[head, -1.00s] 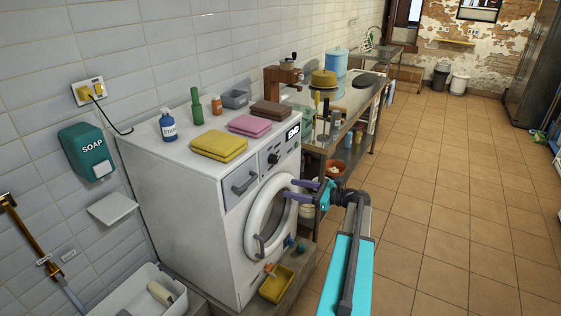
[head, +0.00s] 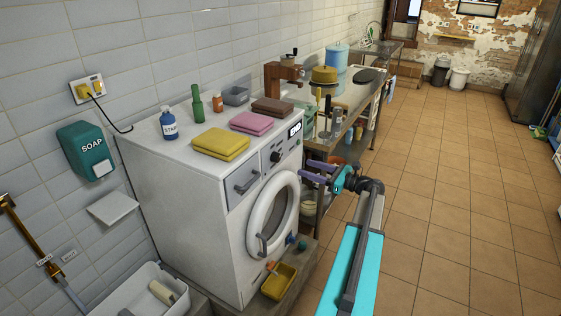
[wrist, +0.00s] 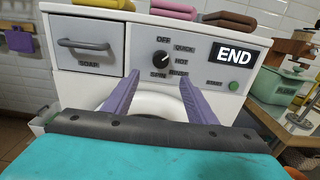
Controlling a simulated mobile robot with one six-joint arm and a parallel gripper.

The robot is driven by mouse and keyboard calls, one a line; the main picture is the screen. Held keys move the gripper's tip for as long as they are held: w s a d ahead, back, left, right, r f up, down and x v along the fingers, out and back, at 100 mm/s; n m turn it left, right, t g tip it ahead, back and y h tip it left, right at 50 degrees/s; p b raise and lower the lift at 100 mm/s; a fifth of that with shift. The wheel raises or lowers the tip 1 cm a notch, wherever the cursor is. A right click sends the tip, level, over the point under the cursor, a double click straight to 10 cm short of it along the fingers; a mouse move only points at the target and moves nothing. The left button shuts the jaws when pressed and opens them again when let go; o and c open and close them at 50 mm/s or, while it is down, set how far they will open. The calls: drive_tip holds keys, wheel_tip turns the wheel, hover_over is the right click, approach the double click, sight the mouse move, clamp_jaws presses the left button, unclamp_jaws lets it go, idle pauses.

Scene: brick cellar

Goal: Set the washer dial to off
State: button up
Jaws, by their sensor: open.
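The white washer (head: 205,225) stands against the tiled wall, with its control panel facing my arm. Its small black dial (head: 275,157) is on the panel, right of the drawer. In the wrist view the dial (wrist: 160,58) sits among the labels OFF, QUICK, HOT, RINSE and SPIN; OFF is just above it. I cannot tell surely which label its pale mark faces. My gripper (head: 303,171) is open and empty, in front of the panel and apart from it. In the wrist view its purple fingers (wrist: 160,80) are spread below the dial.
The panel has a soap drawer (wrist: 84,45), an END display (wrist: 233,54) and a start button (wrist: 233,86). The round door (head: 272,215) is shut below. Folded towels (head: 220,143) lie on top. A metal workbench (head: 345,117) stands behind; floor to the right is clear.

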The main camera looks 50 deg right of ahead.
sight(279, 159)
drive_tip(key=p+x, duration=0.3)
drive_tip(key=x, duration=0.9)
drive_tip(key=shift+w+p, duration=0.35)
drive_tip(key=shift+p, duration=0.05)
